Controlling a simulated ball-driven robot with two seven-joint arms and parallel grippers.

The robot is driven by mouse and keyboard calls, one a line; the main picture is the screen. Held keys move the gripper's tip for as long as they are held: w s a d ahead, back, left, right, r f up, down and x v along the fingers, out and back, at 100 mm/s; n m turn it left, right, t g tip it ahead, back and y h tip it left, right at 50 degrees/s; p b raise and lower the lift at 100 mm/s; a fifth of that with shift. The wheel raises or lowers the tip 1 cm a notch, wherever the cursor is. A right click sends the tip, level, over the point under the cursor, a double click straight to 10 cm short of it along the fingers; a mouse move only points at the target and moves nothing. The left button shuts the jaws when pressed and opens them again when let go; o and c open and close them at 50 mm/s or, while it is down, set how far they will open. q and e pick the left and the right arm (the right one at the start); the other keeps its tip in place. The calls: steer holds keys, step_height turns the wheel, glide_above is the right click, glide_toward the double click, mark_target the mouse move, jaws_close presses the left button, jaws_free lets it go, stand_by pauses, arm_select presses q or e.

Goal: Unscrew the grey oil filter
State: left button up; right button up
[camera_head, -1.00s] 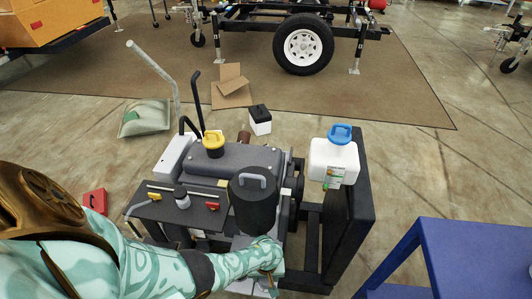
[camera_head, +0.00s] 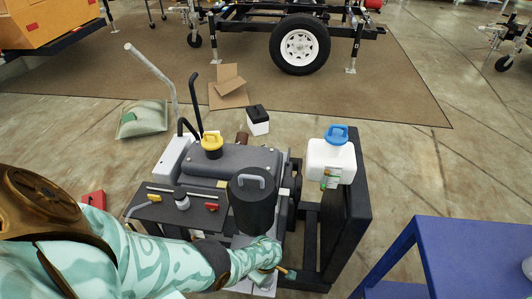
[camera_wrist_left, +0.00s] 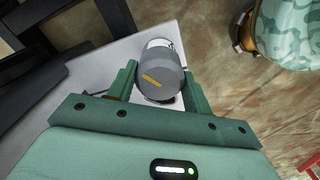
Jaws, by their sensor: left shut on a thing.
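The grey oil filter (camera_wrist_left: 160,82) shows in the left wrist view as a short, dark grey cylinder with an orange mark on its side and a pale metal end. My left gripper (camera_wrist_left: 159,74) is shut on it, with one green finger on each side. In the head view, my left arm reaches to the front of the engine (camera_head: 235,163), beside the black cylinder with a grey handle (camera_head: 252,205). There the filter is hidden behind the arm, and the fingers do not show clearly. My right gripper is not in view.
A white jug with a blue cap (camera_head: 331,160) stands on the dark frame at the right. A blue table (camera_head: 475,255) is at the lower right.

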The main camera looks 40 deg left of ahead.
arm_select(q)
steer(key=shift+n, duration=0.4)
steer(key=n, duration=0.5)
steer(key=o, duration=1.1)
steer(key=shift+o, duration=0.2)
